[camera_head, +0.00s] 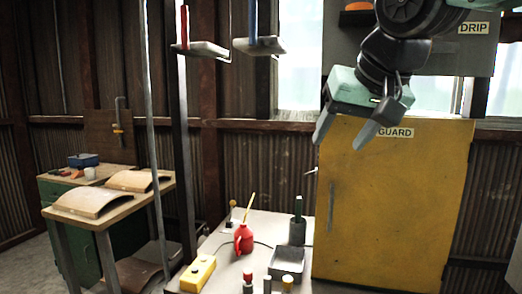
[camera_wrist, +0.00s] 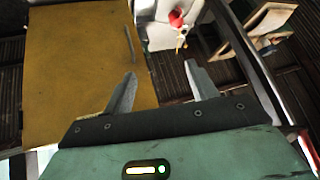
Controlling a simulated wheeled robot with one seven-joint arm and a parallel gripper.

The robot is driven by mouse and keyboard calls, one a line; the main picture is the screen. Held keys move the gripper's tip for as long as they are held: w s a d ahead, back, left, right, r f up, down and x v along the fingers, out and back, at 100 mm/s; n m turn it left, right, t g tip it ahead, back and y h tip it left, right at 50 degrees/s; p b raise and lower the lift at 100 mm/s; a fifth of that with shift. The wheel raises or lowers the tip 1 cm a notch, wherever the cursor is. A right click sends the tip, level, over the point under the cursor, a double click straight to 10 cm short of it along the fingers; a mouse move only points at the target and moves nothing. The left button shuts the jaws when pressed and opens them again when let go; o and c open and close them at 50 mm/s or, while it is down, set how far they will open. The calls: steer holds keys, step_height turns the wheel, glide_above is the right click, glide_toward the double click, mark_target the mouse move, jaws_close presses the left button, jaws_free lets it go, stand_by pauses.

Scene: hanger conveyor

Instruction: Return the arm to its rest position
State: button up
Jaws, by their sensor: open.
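My gripper (camera_head: 345,128) is at the upper right of the head view, in front of the yellow cabinet marked GUARD. Its two fingers are spread apart and point down, with nothing between them. In the wrist view my gripper (camera_wrist: 158,85) also shows its two fingers well apart and empty. My arm comes in from the top right corner of the head view.
The yellow cabinet (camera_head: 400,205) stands right, below my gripper. A small table (camera_head: 215,285) holds a red oil can (camera_head: 243,238), a yellow box (camera_head: 198,273) and a grey tray (camera_head: 287,262). Hanging trays (camera_head: 202,50) are upper left. A wooden bench (camera_head: 125,203) stands left.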

steer(key=s+f+n+g, duration=0.3)
steer(key=s+f, duration=0.8)
steer(key=f, duration=0.2)
steer(key=s+f+n+g+h, duration=0.1)
steer(key=s+f+n+g, duration=0.3)
steer(key=s+f, duration=0.7)
step_height(320, 180, down, 3)
steer(key=shift+s+d+f+h, duration=0.1)
steer(key=shift+s+d+h, duration=0.2)
steer(key=shift+d, duration=0.1)
